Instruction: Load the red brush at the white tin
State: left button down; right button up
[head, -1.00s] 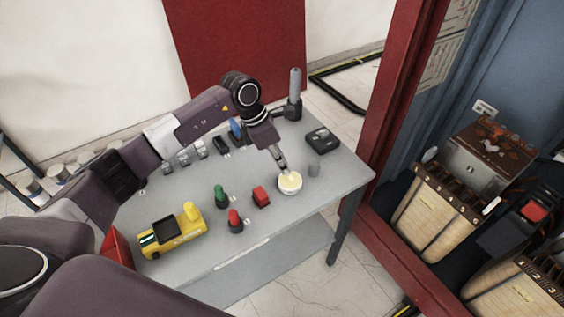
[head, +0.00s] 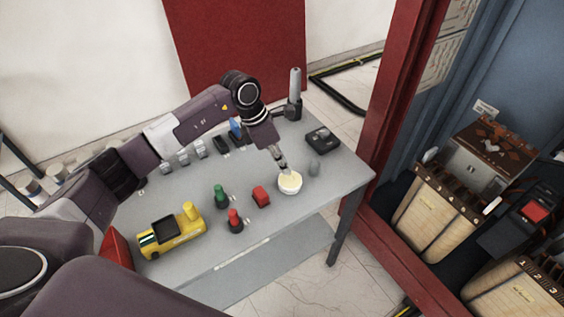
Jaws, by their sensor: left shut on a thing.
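The white tin (head: 290,184) stands on the grey table near its right end, with pale yellow stuff inside. My left gripper (head: 284,167) is just above the tin, pointing down into it. It is shut on a thin thing whose lower end reaches the tin's opening. I take this for the brush; its red colour does not show and it is mostly hidden by the gripper. My right gripper is not in view.
On the grey table (head: 185,262) stand a red block (head: 261,197), a green knob (head: 221,196), a red knob (head: 235,220), a yellow-black device (head: 172,237) and a black box (head: 322,140). A red post (head: 392,120) rises beyond the table's right end.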

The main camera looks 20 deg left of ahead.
pick_arm(q)
jog(key=shift+s+f, duration=0.1)
jog(key=shift+s, duration=0.05)
jog(key=shift+r+p, duration=0.55)
jog(key=shift+r, duration=0.3)
jog(key=shift+r+p, duration=1.25)
jog(key=shift+r, duration=1.45)
